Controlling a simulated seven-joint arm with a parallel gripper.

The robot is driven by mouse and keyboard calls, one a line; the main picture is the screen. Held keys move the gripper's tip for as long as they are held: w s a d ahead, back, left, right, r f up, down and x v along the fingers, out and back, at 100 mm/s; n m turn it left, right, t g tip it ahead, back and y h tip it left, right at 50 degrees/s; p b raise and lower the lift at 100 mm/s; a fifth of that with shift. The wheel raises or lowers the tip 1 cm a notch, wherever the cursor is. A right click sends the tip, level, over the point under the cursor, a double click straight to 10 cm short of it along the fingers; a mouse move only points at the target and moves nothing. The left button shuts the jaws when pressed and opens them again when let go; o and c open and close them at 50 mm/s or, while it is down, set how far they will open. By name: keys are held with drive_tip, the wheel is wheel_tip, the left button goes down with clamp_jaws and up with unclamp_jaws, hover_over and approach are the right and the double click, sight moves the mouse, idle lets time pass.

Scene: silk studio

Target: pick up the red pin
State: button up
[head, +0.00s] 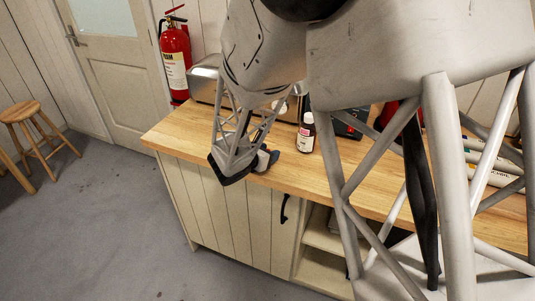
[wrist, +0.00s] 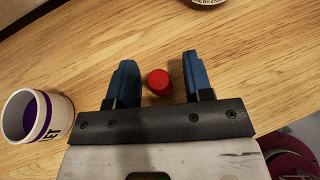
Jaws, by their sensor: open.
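The red pin (wrist: 158,82) shows in the wrist view as a small round red shape on the wooden worktop. My gripper (wrist: 160,62) is open, with one blue finger to the left of the pin and one to the right. A narrow gap shows on both sides, so neither finger appears to touch it. I cannot tell the pin's height below the fingers. In the head view my gripper (head: 267,160) is over the front edge area of the worktop (head: 178,131), and the pin is hidden there.
A white cup (wrist: 60,118) with a purple inside lies left of the gripper in the wrist view. A labelled bottle (head: 306,133) stands on the worktop near my gripper. A metal appliance (head: 204,80) stands behind. A maroon object (wrist: 291,158) shows at lower right.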

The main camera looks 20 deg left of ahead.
idle(0.5)
clamp_jaws()
drive_tip(key=shift+r, duration=0.1)
drive_tip(key=shift+r, duration=4.95)
